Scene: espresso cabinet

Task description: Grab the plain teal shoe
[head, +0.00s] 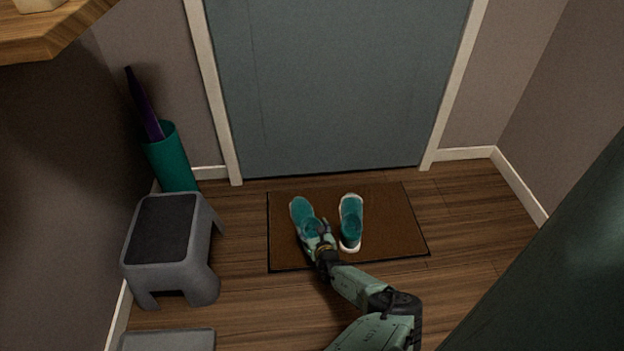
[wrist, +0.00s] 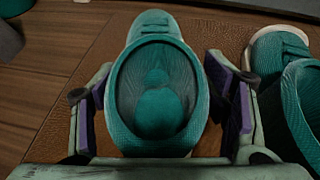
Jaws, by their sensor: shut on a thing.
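The plain teal shoe (head: 302,211) is on the brown doormat, toe toward the door, left of a second teal shoe (head: 351,217) that has a white sole and toe. My gripper (head: 318,233) is at the heel end of the plain shoe. In the wrist view the plain shoe (wrist: 155,25) lies between my two purple-padded fingers, its opening facing up. The white-trimmed shoe (wrist: 278,45) is close beside the right finger. Whether the held shoe touches the mat is hidden.
The doormat (head: 395,225) lies before a closed grey door (head: 335,80). A grey step stool (head: 172,245) and a teal umbrella stand (head: 171,160) with a purple umbrella are at the left. Wood floor is clear right of the mat.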

